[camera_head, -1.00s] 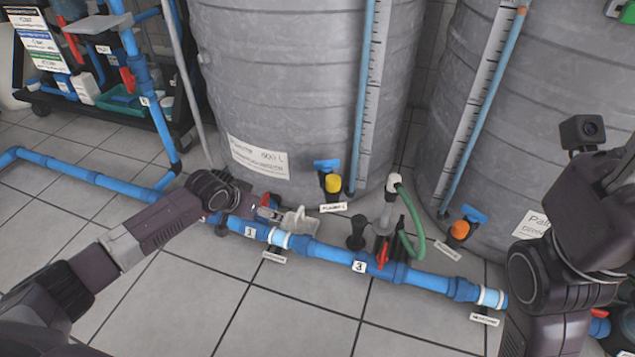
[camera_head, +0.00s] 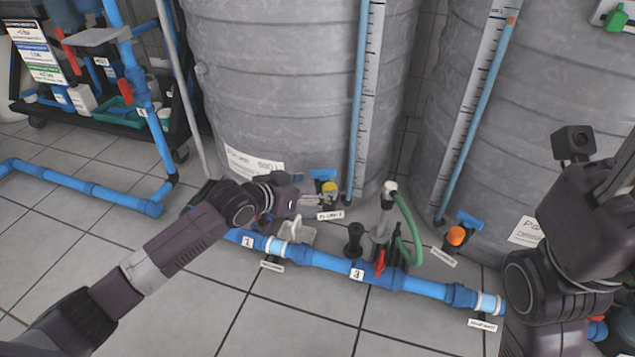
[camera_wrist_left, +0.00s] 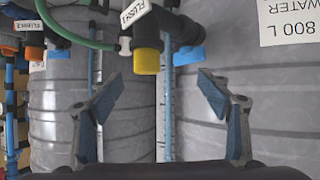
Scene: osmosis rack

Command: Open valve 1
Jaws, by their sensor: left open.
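The blue floor pipe carries a tag 1 (camera_head: 247,242). My left gripper (camera_head: 312,197) is beyond the pipe, close to the yellow-capped valve (camera_head: 329,187) with a blue handle (camera_head: 322,174) at the tank's foot. In the left wrist view, my left gripper (camera_wrist_left: 158,88) is open and empty. The yellow cap (camera_wrist_left: 147,62) shows ahead, above the space between its fingers, apart from both.
Two grey tanks (camera_head: 275,85) stand behind the pipe. Tag 3 (camera_head: 357,274) sits near a red handle (camera_head: 380,262). A green hose (camera_head: 406,220) rises right of my gripper. An orange-capped valve (camera_head: 456,235) is farther right. The front floor (camera_head: 290,325) is clear.

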